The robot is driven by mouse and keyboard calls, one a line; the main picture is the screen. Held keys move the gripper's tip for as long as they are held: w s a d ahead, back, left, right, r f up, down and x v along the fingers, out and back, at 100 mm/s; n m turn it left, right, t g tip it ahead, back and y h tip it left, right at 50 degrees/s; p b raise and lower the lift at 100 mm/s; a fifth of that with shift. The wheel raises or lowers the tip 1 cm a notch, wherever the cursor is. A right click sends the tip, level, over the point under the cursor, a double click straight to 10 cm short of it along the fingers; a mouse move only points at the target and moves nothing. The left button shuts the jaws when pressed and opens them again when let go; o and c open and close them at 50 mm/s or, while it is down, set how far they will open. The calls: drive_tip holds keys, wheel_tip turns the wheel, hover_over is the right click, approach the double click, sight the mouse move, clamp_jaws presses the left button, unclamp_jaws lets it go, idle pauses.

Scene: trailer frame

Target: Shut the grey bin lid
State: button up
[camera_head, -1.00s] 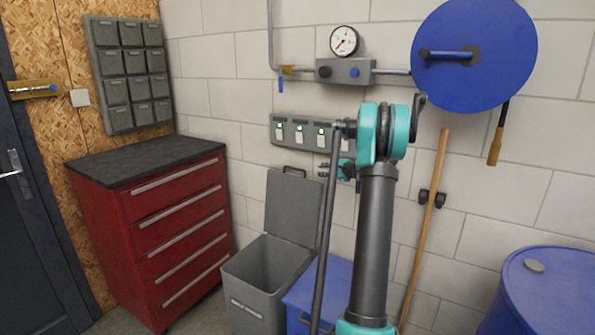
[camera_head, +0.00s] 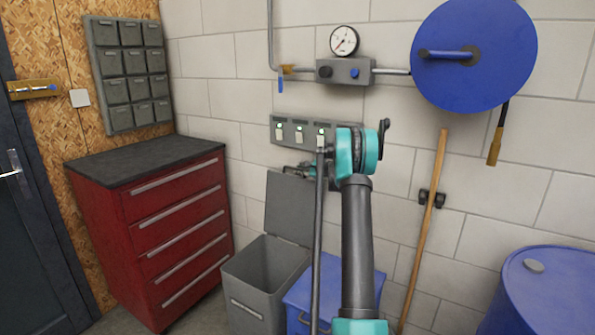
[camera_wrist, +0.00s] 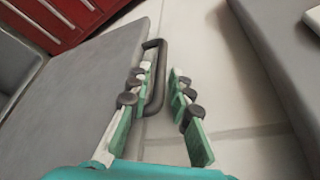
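The grey bin (camera_head: 262,280) stands on the floor beside the red cabinet, its top open and its inside empty as far as I see. Its grey lid (camera_head: 290,208) stands raised, leaning back by the wall. In the wrist view the lid (camera_wrist: 85,85) fills the left side, with a dark handle (camera_wrist: 155,75) on its edge. My gripper (camera_wrist: 160,88) is open, with the handle close to its left finger; I cannot tell whether they touch. In the head view my gripper (camera_head: 300,170) is at the lid's top edge and partly hides the handle.
A blue bin (camera_head: 335,285) stands right of the grey bin, partly behind my arm. The red drawer cabinet (camera_head: 165,230) is to the left. A wall switch panel (camera_head: 290,131) hangs just above the lid. A wooden pole (camera_head: 425,230) and blue barrel (camera_head: 550,290) are right.

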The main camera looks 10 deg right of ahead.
drive_tip(key=shift+x, duration=1.05)
clamp_jaws()
